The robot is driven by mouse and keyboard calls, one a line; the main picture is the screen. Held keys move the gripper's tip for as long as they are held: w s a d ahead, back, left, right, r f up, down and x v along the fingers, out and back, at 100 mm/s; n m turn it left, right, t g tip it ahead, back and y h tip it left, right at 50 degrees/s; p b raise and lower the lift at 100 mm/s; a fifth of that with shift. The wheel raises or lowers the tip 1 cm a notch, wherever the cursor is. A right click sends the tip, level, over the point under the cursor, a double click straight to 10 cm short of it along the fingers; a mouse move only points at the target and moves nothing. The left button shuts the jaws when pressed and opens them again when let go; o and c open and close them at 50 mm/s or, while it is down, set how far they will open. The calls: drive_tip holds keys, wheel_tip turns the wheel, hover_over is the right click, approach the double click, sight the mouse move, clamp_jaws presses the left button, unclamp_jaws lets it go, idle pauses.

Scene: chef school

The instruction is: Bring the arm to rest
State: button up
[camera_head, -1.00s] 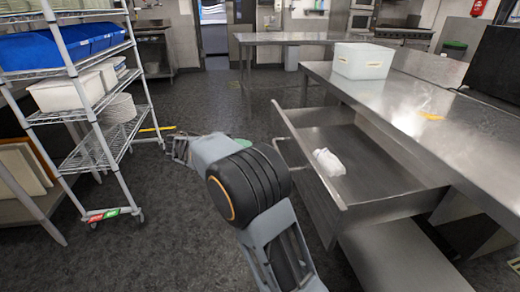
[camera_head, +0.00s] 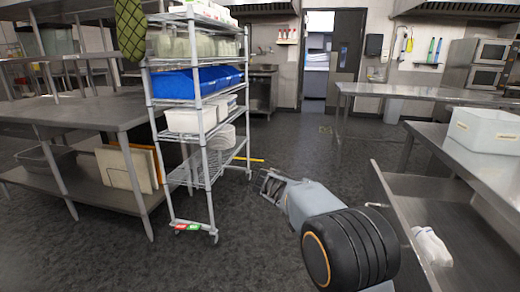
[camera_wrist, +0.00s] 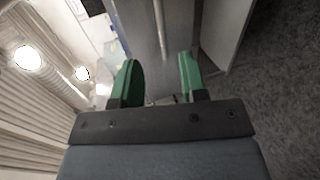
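My arm is stretched out ahead over the floor. In the head view my gripper (camera_head: 270,184) is at its far end, just right of the wire shelf rack's lower part and left of the open drawer. In the wrist view my gripper (camera_wrist: 160,76) shows two green fingers standing apart with nothing held between them. In the head view a white item (camera_head: 432,246) lies inside the open drawer (camera_head: 396,212), right of my arm.
The wire rack (camera_head: 206,168) holds blue bins (camera_head: 190,84), white tubs and plates. A steel table (camera_head: 75,108) stands left, with boards below. On the right, a white bin (camera_head: 484,130) sits on the steel counter (camera_head: 425,133). Open floor (camera_head: 300,145) runs toward the back doorway.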

drive_tip(key=s+a+r+n+t+y+p, duration=0.1)
drive_tip(key=s+a+r+t+y+p, duration=0.2)
drive_tip(key=s+r+y+p, duration=0.4)
drive_tip(key=s+a+r+n+t+y+p, duration=0.2)
drive_tip(key=s+r+t+y+p, duration=0.3)
drive_tip(key=s+r+p, duration=0.5)
drive_tip(key=a+y+p, duration=0.1)
drive_tip(key=p, duration=0.6)
drive_tip(key=shift+s+a+r+y+p, duration=0.35)
drive_tip(key=shift+s+y+p, duration=0.05)
